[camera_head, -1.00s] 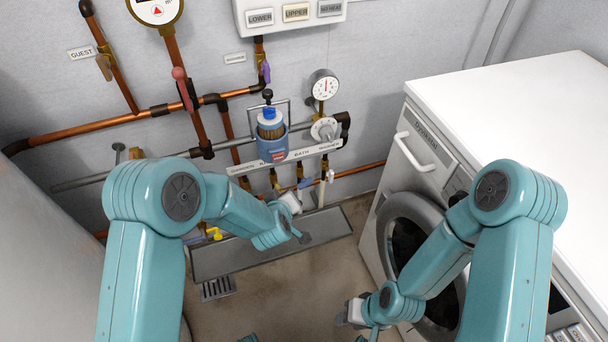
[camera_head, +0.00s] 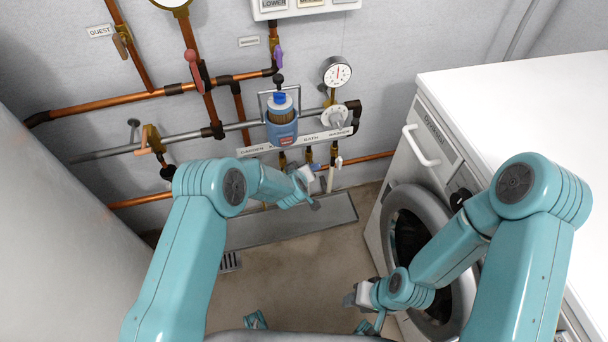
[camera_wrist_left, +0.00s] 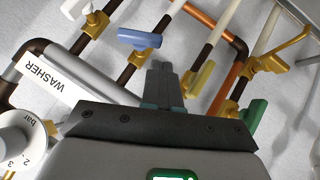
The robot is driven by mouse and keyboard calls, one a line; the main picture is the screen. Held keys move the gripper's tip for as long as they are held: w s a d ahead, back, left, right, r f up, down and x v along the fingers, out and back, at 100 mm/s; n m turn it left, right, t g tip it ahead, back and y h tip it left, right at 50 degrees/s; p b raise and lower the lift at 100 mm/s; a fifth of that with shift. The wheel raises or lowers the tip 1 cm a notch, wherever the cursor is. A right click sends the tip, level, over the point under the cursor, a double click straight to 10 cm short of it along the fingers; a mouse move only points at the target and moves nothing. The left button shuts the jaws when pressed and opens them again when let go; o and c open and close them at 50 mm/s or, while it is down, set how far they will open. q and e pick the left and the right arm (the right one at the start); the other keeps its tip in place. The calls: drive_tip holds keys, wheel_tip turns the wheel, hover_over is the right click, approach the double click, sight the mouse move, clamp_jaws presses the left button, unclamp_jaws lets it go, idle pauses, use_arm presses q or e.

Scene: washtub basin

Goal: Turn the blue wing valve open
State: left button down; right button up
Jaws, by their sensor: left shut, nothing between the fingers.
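The blue wing valve (camera_wrist_left: 140,38) shows in the left wrist view as a flat blue handle lying roughly level in the picture, across a dark pipe end. My left gripper (camera_wrist_left: 165,72) is shut and empty, its fingertips just below and right of the blue handle in that picture. I cannot tell whether they touch it. In the head view my left gripper (camera_head: 308,188) is low in front of the pipework, below the label strip. My right gripper (camera_head: 357,296) hangs low in front of the washer; its jaws are too small to read.
Close by in the wrist view are an olive-yellow handle (camera_wrist_left: 201,78), a green handle (camera_wrist_left: 255,115), a brass fitting (camera_wrist_left: 270,62) and a white tap (camera_wrist_left: 92,16). The gauge dial (camera_wrist_left: 22,140) is at lower left. The white washer (camera_head: 427,150) stands right.

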use_arm(q)
drive_tip(key=shift+w+d+f, duration=0.15)
drive_tip(key=shift+d+f, duration=0.35)
drive_tip(key=shift+f, duration=0.35)
use_arm(e)
drive_tip(key=shift+a+f, duration=0.1)
drive_tip(key=shift+f, duration=0.05)
drive_tip(key=shift+f, duration=0.1)
